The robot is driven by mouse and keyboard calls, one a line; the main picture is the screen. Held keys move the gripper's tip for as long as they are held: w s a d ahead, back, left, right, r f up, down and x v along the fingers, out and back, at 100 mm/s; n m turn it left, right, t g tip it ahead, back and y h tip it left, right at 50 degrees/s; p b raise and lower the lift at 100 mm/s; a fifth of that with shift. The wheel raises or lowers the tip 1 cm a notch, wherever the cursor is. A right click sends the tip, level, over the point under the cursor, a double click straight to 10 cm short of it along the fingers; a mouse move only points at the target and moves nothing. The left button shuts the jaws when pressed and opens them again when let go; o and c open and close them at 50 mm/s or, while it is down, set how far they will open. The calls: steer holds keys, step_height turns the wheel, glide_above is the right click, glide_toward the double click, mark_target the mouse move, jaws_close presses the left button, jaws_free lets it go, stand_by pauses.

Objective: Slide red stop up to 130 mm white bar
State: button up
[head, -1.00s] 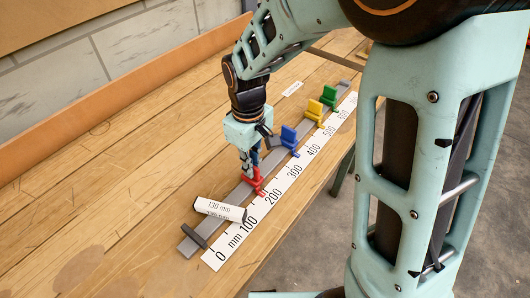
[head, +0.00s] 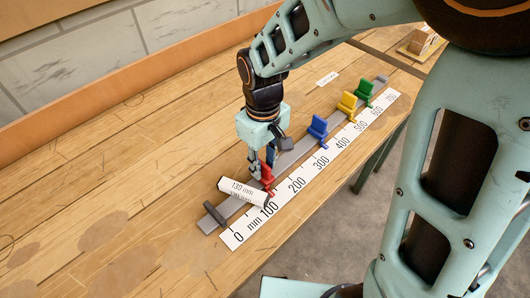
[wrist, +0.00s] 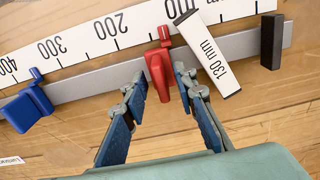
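The red stop (head: 267,177) sits on the grey rail (head: 292,158), at a little over 100 mm on the scale. My gripper (wrist: 162,76) has its fingertips on either side of the red stop (wrist: 160,74) and appears shut on it. The white bar (head: 242,191), marked 130 mm, lies askew across the rail between the red stop and the dark end fence (head: 215,214). In the wrist view the bar (wrist: 208,55) is close to the red stop and right finger, with a gap to the fence (wrist: 271,42); contact with the stop is unclear.
The blue stop (head: 317,130), yellow stop (head: 347,105) and green stop (head: 364,92) stand farther up the rail. A white millimetre scale (head: 340,148) runs along its front. A small label (head: 327,79) lies behind. The wooden table left of the rail is clear.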

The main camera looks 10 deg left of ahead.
mark_target(264, 163)
steer(key=shift+r, duration=0.1)
step_height(264, 163, up, 12)
stand_by(0.4)
